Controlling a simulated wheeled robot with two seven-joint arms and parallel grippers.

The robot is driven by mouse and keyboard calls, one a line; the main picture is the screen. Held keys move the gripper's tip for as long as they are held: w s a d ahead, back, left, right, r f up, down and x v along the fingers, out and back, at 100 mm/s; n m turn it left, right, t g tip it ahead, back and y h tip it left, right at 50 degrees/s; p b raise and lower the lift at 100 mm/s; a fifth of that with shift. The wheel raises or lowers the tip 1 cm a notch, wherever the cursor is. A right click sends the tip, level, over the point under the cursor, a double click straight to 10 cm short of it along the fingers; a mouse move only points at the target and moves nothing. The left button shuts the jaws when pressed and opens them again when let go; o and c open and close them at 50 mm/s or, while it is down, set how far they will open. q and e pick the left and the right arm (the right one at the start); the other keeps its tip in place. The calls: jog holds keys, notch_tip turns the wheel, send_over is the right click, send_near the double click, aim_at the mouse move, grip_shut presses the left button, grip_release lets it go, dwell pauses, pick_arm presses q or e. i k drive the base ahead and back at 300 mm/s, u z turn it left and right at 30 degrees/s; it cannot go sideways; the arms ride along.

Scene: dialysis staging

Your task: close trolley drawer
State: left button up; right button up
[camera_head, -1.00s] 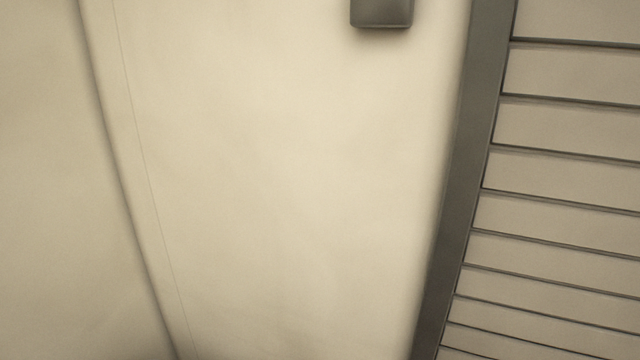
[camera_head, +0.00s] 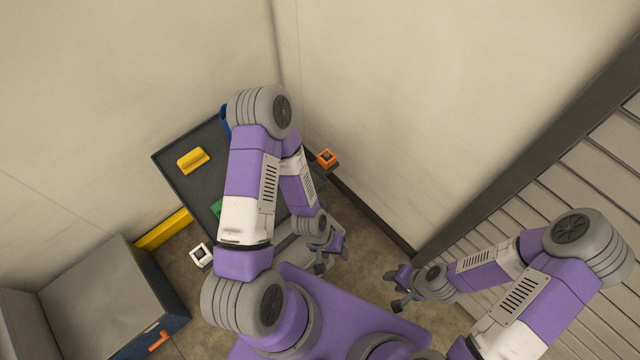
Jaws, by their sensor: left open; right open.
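The trolley's dark grey top (camera_head: 180,160) stands in the corner between two walls, left of centre in the head view. My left arm crosses in front of it and hides much of it. A pale grey part (camera_head: 290,254) shows low beside that arm; I cannot tell whether it is the trolley drawer or how far any drawer stands out. My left gripper (camera_head: 331,256) is open and empty, right of this part. My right gripper (camera_head: 396,290) is open and empty, further right, above the floor by the slatted wall.
A yellow piece (camera_head: 193,160), a blue piece (camera_head: 225,121) and a green piece (camera_head: 216,207) are on the trolley top. An orange block (camera_head: 327,158) is at its right. Some floor (camera_head: 365,235) is clear.

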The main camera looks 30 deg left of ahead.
aim_at(297, 253)
jog(key=z, duration=0.55)
jog(key=k, duration=0.95)
jog(key=u, duration=0.85)
